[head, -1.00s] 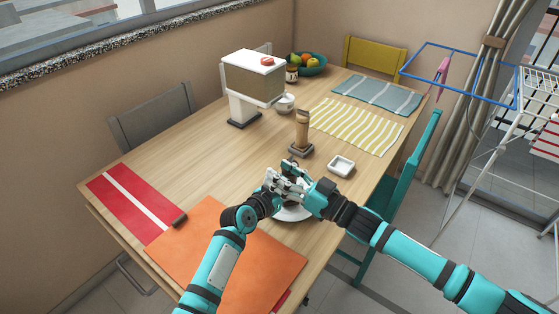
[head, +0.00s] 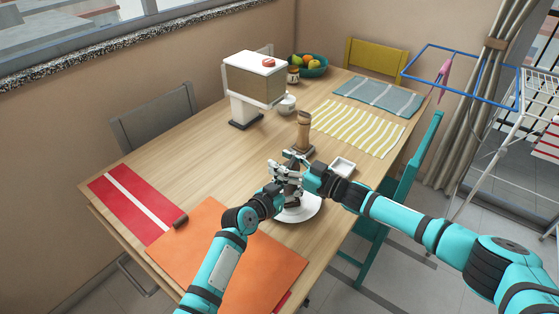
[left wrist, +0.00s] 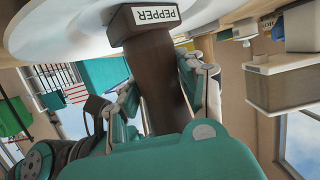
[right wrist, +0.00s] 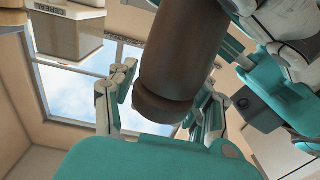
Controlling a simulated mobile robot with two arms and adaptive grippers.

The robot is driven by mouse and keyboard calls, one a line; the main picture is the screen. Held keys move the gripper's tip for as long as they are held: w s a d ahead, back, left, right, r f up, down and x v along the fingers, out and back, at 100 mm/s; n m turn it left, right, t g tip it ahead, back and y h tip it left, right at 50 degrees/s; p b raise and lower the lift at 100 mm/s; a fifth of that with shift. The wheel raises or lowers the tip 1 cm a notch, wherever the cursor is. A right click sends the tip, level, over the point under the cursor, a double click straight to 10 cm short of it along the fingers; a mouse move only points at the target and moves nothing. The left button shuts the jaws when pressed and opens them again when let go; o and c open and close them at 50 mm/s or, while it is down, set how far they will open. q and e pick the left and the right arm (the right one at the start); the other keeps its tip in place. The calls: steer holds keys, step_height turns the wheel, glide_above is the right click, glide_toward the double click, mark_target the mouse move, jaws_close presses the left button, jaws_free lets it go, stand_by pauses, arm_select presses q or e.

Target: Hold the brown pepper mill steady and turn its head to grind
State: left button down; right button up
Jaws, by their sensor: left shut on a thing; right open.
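The brown pepper mill (left wrist: 158,85) stands upright on a white plate (head: 308,213); in the left wrist view, inverted, its base shows a PEPPER label. My left gripper (head: 285,186) is shut around the mill's body, with fingers on both sides in the left wrist view. My right gripper (head: 300,160) is at the mill's top. In the right wrist view the mill's rounded head (right wrist: 163,103) lies between its open fingers, with a gap visible on the left side. The grippers hide much of the mill in the head view.
A light wooden mill-like piece (head: 303,132) on a dark base and a small white dish (head: 342,167) stand just beyond. An orange mat (head: 220,265) lies in front, a red one (head: 130,208) at left. A box-topped stand (head: 255,80) is farther back. The table's middle left is clear.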

steer(key=shift+w+a, duration=0.4)
steer(key=shift+a, duration=0.2)
jaws_close()
steer(key=shift+d, duration=0.15)
stand_by(0.9)
